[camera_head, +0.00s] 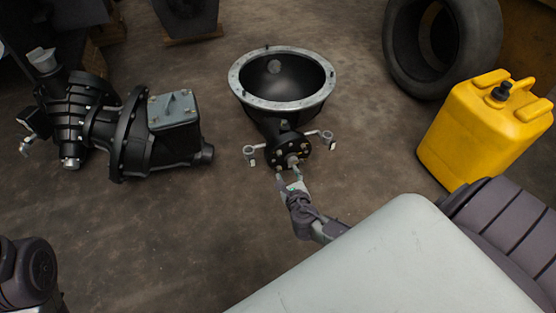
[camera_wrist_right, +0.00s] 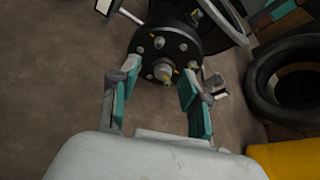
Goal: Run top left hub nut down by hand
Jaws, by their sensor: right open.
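The hub (camera_head: 287,150) is a round black flange with light studs or nuts around a central spindle, at the near end of a flared housing. In the right wrist view the hub face (camera_wrist_right: 176,38) is close ahead; its central spindle (camera_wrist_right: 163,70) shows between my fingers. A small light nut or stud (camera_wrist_right: 159,42) sits on its upper left part; I cannot tell how far it is threaded. My right gripper (camera_head: 287,177) is open and empty, just in front of the hub's lower edge. It also shows in the right wrist view (camera_wrist_right: 157,76), its fingers apart on either side. My left gripper is not visible.
The flared housing (camera_head: 252,91) has a wide pale rim. Small brackets stick out on both sides of the hub. A black axle or gearbox assembly (camera_head: 140,135) lies left. A yellow jerrycan (camera_head: 470,140) and a tyre (camera_head: 405,60) stand right. Bare floor lies between.

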